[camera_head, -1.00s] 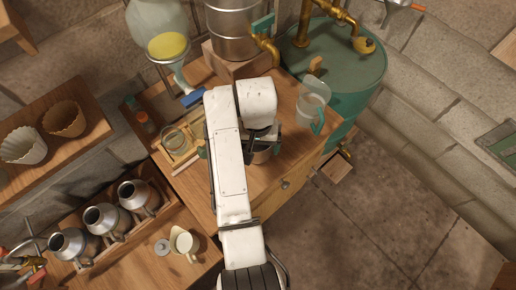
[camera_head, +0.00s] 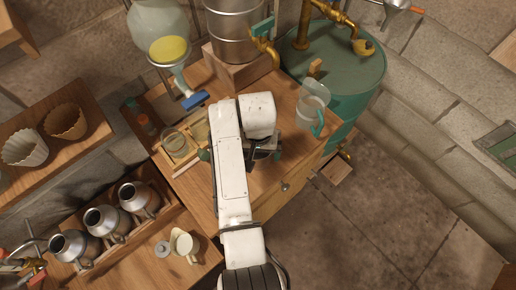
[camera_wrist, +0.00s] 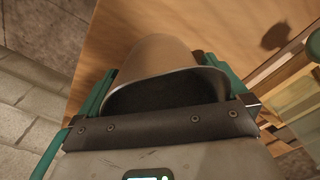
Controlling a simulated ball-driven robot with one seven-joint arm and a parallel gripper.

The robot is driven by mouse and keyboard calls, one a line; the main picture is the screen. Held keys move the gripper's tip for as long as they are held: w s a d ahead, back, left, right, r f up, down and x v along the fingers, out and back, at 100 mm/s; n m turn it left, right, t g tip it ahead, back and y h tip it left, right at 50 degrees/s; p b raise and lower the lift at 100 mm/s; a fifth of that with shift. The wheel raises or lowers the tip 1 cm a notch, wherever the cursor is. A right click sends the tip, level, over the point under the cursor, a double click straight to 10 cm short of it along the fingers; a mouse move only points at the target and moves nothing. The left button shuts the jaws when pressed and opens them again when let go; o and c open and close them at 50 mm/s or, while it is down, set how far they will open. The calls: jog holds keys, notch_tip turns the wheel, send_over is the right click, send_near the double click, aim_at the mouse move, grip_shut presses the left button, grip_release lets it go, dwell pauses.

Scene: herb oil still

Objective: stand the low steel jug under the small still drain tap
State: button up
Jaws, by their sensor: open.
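The low steel jug (camera_wrist: 152,58) fills the middle of the wrist view, its dark open mouth toward my wrist. My gripper (camera_wrist: 158,78) is open, with a teal finger on each side of the jug; I cannot tell whether they touch it. In the head view my gripper (camera_head: 264,150) is low over the wooden bench, and the arm hides most or all of the jug. The small steel still (camera_head: 232,35) stands on a wooden block at the back. Its brass drain tap (camera_head: 264,44) with a teal handle points toward the bench front.
A clear measuring jug (camera_head: 311,104) with a teal handle stands right of my gripper. A glass jar (camera_head: 175,140) sits left, near a glass flask (camera_head: 160,35) with a blue tap (camera_head: 195,100). A green drum (camera_head: 340,65) stands behind right.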

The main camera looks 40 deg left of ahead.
notch_tip(320, 180, up, 12)
jog(key=shift+r+b, duration=0.2)
jog(key=shift+b, duration=0.25)
